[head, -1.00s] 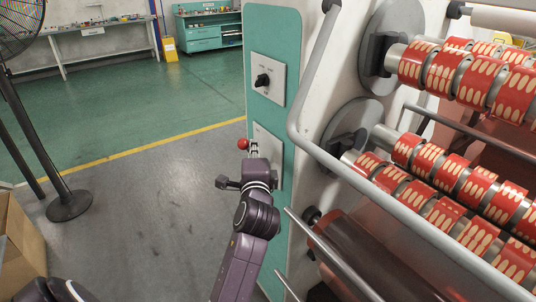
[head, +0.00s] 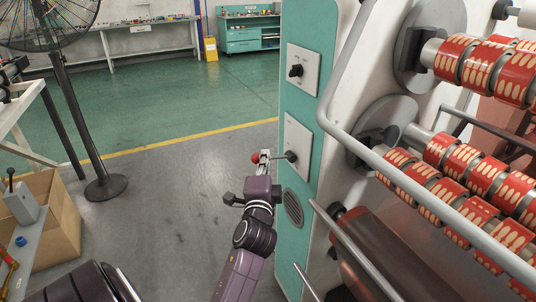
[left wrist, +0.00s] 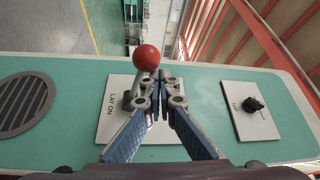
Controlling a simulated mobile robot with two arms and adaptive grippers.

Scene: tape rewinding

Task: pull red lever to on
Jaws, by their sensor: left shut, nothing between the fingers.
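The lever's red ball knob (head: 255,157) stands out from a white plate (head: 306,133) on the teal side panel of the machine. Its dark pivot (head: 291,156) shows on the plate. In the left wrist view the red ball (left wrist: 146,57) is in front of the plate marked "LAY ON" (left wrist: 112,105). My left gripper (head: 264,156) is at the lever, close to the ball in the head view. In the left wrist view its fingers (left wrist: 161,78) are shut and empty, just right of the lever. Contact with the lever is unclear. My right gripper is not in view.
A black rotary switch (head: 296,71) sits on a plate above the lever. A grey rail (head: 340,135) and rollers with red tape rolls (head: 460,152) are at the right. A fan (head: 103,185) and cardboard box (head: 62,225) stand left. Floor between is clear.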

